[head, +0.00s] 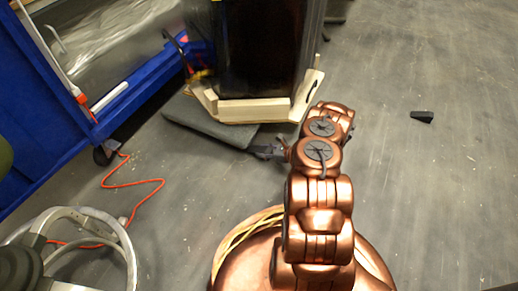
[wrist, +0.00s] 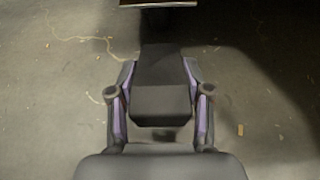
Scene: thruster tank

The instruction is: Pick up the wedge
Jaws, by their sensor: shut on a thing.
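A dark grey wedge (wrist: 160,98) sits between the two fingers of my gripper (wrist: 158,68) in the wrist view. Its thick end faces the camera and its sloped top narrows away from me. My gripper is shut on its sides, just above or at the floor; I cannot tell which. In the head view my gripper (head: 268,152) is low, left of my arm and close to the dark flat base under the tank. The held wedge is hard to make out there against that base.
Another small black wedge-like block (head: 422,117) lies on open floor at the right. A dark tank (head: 262,50) with a pale wooden rim (head: 254,111) stands ahead. A blue frame (head: 30,95) and an orange cable (head: 135,185) are at the left.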

